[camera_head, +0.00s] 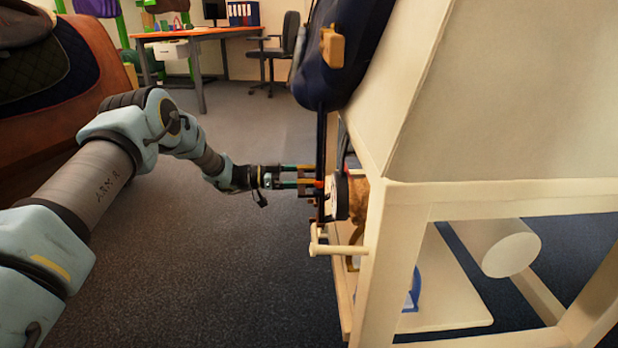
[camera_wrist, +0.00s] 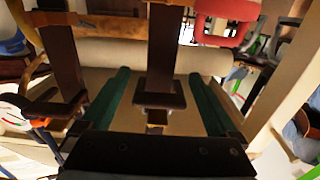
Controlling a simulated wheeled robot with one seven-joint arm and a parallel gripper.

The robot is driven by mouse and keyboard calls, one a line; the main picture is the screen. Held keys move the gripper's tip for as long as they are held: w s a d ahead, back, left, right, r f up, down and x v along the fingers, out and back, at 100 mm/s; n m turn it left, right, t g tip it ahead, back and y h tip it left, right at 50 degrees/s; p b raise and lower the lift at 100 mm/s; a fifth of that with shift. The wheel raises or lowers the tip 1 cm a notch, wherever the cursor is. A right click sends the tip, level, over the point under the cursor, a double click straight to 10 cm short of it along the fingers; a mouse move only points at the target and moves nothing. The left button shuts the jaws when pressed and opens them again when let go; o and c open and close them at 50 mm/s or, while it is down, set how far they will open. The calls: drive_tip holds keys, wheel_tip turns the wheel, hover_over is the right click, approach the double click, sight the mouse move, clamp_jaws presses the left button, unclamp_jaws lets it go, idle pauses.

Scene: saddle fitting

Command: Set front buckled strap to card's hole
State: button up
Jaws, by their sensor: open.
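My gripper (camera_head: 312,182) is at the dark straps hanging below the navy saddle part on the wooden stand. In the wrist view its two green fingers (camera_wrist: 159,76) stand apart, one on each side of a dark brown strap (camera_wrist: 163,55) with a wider dark end piece. The fingers do not appear to touch this strap. A second brown strap (camera_wrist: 62,62) with a dark loop or buckle (camera_wrist: 52,106) hangs to the left, outside the fingers. I cannot tell which is the front strap. A white round piece with red marks (camera_wrist: 12,122) shows at far left; I cannot tell if it is the card.
The pale wooden stand (camera_head: 400,250) fills the right, with a peg (camera_head: 335,249) sticking out below the gripper. The navy saddle part (camera_head: 340,60) hangs above. A desk (camera_head: 195,34) and chair (camera_head: 280,48) are far back. The carpet at left is clear.

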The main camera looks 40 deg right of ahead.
drive_tip(key=shift+c, duration=0.4)
clamp_jaws()
idle(0.4)
